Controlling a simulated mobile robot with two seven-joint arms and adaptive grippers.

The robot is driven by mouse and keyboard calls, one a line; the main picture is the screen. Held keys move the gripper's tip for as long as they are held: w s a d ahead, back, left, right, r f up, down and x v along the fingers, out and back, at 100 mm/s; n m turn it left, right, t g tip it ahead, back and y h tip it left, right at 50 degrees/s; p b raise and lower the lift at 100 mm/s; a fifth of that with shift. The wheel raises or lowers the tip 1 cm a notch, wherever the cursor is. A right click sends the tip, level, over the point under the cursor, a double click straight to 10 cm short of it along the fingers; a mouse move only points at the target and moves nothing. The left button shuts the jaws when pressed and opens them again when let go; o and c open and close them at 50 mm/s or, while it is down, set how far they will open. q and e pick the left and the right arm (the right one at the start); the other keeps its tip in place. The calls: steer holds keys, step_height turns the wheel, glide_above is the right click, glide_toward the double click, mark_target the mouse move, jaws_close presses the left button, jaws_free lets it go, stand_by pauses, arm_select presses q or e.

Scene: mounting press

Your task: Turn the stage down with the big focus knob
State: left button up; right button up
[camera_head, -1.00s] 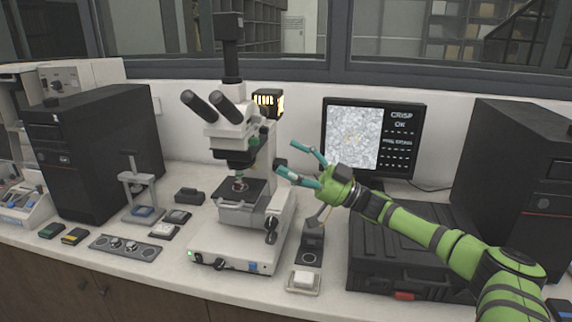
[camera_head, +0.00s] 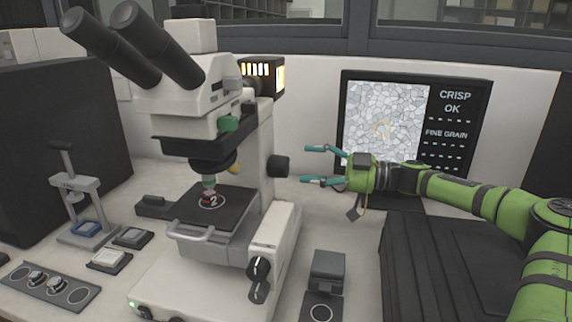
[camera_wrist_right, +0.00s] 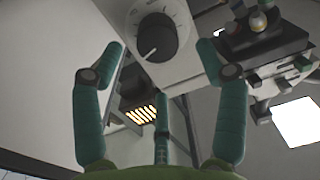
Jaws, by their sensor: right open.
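The white microscope has a black stage (camera_head: 232,207) under its objective, with a red sample marked "2" (camera_head: 208,201) on it. A round black knob (camera_head: 278,166) sticks out from the right side of the microscope's column. My right gripper (camera_head: 308,165) is open and empty just right of this knob, its teal fingers pointing left at about the knob's height. In the right wrist view a large black knob with a white pointer line (camera_wrist_right: 157,37) lies beyond the spread fingertips (camera_wrist_right: 160,65), and no finger visibly touches it. My left gripper is out of view.
A smaller black knob with a lever (camera_head: 258,268) sits lower on the microscope's base. The lamp housing (camera_head: 262,76) is behind the column. The monitor (camera_head: 415,125) reads "CRISP OK" and "FINE GRAIN". A black case (camera_head: 440,265) lies below my right arm.

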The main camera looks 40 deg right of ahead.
mark_target(288, 166)
steer(key=shift+w+a+r, duration=0.25)
steer(key=shift+w+a, duration=0.1)
steer(key=p+x, duration=0.2)
steer(key=x, duration=0.2)
steer(key=shift+w+f+p, duration=0.1)
steer(key=shift+w+p, duration=0.15)
steer(key=shift+p, duration=0.05)
steer(key=shift+w+a+f, duration=0.15)
steer(key=shift+w+a, duration=0.15)
steer(key=shift+w, duration=0.05)
steer(key=c, duration=1.1)
